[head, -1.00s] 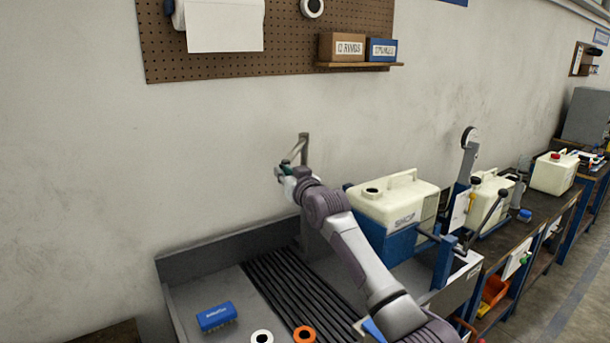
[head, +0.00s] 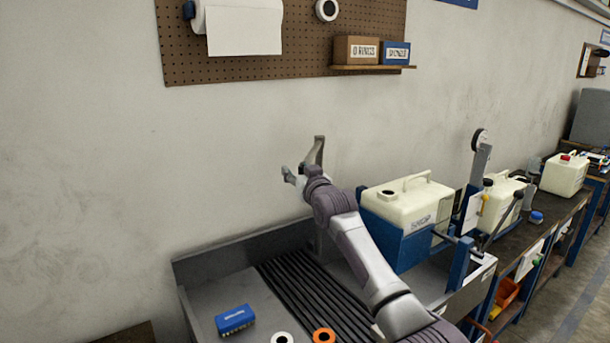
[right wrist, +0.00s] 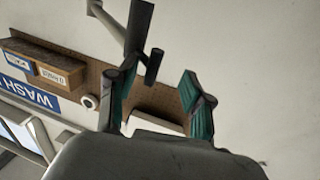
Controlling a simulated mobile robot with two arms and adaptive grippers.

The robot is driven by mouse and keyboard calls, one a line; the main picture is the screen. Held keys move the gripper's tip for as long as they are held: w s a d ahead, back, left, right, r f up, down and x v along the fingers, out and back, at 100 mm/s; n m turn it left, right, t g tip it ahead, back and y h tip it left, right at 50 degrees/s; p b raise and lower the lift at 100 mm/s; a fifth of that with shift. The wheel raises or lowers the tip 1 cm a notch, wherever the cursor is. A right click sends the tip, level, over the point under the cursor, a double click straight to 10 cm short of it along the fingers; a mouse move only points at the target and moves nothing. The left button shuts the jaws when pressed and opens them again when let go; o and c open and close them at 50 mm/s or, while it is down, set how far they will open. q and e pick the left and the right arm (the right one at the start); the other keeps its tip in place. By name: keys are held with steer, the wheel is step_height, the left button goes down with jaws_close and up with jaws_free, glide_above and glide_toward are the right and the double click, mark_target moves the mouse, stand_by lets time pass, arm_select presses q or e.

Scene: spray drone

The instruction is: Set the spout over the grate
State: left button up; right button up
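A grey spout (head: 318,152) stands at the back of the sink against the wall. The dark slatted grate (head: 312,300) lies in the sink, below and in front of it, partly hidden by my right arm. My right gripper (head: 296,172) is beside the spout at its upper end. In the right wrist view my right gripper (right wrist: 156,98) has its two teal-padded fingers spread with a gap between them. A dark bar with a short peg, seemingly the spout (right wrist: 138,38), shows just beyond the fingers. I cannot tell whether they touch. My left gripper is out of view.
A blue brush (head: 235,320), a white ring (head: 282,338) and an orange ring (head: 324,335) lie in the sink near its front. A cream jug (head: 408,205) stands in a blue holder right of my arm. A pegboard (head: 300,55) hangs above.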

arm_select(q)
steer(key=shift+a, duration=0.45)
arm_select(e)
steer(key=shift+a+f, duration=0.25)
steer(key=shift+f, duration=0.2)
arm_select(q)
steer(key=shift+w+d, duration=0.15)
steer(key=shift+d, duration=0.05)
arm_select(e)
steer(key=shift+f, duration=0.1)
steer(key=shift+s, duration=0.15)
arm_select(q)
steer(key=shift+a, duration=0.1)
arm_select(e)
steer(key=v, duration=1.1)
steer(key=shift+s+d+r, duration=0.3)
steer(key=shift+d+r, duration=0.05)
steer(key=shift+d, duration=0.15)
